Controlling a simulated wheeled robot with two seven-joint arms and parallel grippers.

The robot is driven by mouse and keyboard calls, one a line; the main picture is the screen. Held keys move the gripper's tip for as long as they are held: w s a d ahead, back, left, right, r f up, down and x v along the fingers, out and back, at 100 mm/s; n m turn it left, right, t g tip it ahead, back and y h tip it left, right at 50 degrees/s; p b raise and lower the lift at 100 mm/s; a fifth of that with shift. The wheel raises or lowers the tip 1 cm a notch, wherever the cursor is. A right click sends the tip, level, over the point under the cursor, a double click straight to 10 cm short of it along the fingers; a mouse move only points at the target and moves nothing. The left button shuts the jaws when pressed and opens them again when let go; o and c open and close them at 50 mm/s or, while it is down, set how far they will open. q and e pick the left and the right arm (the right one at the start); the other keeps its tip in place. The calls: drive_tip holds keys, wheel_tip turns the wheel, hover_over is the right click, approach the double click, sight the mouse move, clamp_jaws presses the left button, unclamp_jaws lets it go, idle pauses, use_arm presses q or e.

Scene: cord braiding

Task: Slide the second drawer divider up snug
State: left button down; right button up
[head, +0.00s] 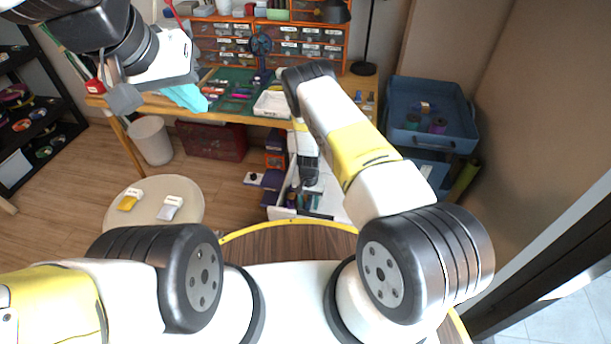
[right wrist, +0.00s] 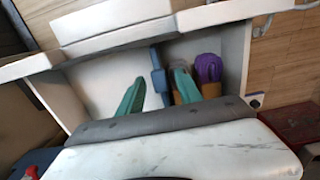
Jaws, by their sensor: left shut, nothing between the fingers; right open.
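The white drawer (head: 331,199) is pulled out below the workbench, and its white walls show in the right wrist view (right wrist: 115,38). My right gripper (head: 310,182) is over the drawer. In the right wrist view its two teal fingers (right wrist: 158,92) are apart and point down into the drawer. A blue upright divider (right wrist: 158,75) stands between them; I cannot tell whether either finger touches it. A purple cord bundle (right wrist: 208,68) with a brown band lies right of the divider, beside another banded bundle partly behind the right finger. My left gripper (head: 124,99) is shut and empty, away at the upper left.
The workbench (head: 363,90) behind holds a white tray (head: 272,104) and orange-framed small drawers (head: 310,43). A blue bin (head: 432,125) stands at the right. A round stool (head: 150,215) with two tagged items is at the left. Dark boxes (head: 272,180) sit left of the drawer.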

wheel_tip(320, 180, up, 8)
drive_tip(key=shift+f, duration=0.1)
idle(0.6)
